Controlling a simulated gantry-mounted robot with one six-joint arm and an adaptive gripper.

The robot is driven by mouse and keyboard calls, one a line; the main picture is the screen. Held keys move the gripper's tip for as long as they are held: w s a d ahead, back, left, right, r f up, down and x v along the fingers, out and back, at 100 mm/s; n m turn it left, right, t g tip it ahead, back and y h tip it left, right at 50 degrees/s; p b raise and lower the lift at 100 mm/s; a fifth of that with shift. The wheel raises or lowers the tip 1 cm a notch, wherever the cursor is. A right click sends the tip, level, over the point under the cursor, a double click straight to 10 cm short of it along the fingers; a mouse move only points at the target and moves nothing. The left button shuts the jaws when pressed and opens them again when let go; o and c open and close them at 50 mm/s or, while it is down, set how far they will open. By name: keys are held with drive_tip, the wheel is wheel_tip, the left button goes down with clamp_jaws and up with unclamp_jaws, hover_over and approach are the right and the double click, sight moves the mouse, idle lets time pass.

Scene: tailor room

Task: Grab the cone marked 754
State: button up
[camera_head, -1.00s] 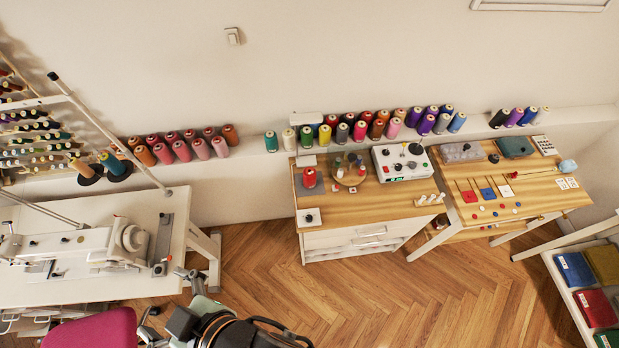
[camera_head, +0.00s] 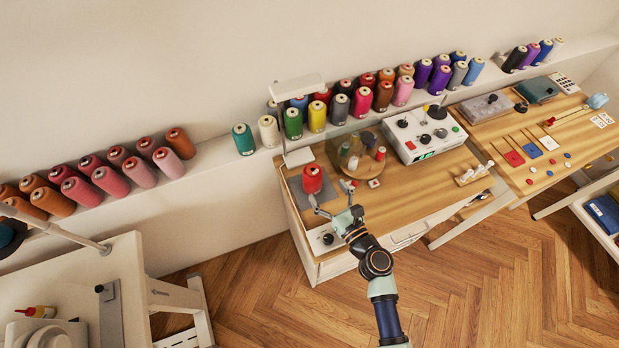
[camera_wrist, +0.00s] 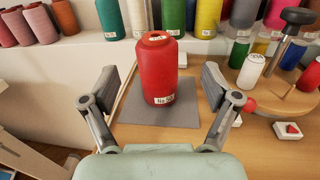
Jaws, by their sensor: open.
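A red thread cone (camera_head: 312,180) stands upright on a grey square mat (camera_head: 300,198) at the left end of the wooden workbench. In the wrist view the red cone (camera_wrist: 159,70) is centred, with a small white label near its base; the label's number is too small to read. My gripper (camera_head: 334,196) is in front of the cone. In the wrist view my gripper (camera_wrist: 163,92) is open, its fingers spread to the left and right of the cone, apart from it. Which cone is marked 754 cannot be told from these frames.
A round wooden stand with small spools (camera_head: 357,165) is right of the cone, with a control box (camera_head: 424,138) beyond. A small white box with a black knob (camera_head: 322,240) sits at the front left corner. Several colored cones line the wall ledge (camera_head: 218,165) behind.

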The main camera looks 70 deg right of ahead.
sight(317, 179)
drive_tip(key=shift+x, duration=1.3)
drive_tip(key=b+x, duration=0.1)
drive_tip(key=x, duration=0.4)
drive_tip(key=shift+w+a, duration=0.15)
drive_tip(key=shift+w, duration=0.05)
drive_tip(key=c, duration=1.5)
wheel_tip(317, 179, up, 20)
drive_tip(key=p, duration=1.6)
drive_tip(key=shift+r, duration=0.1)
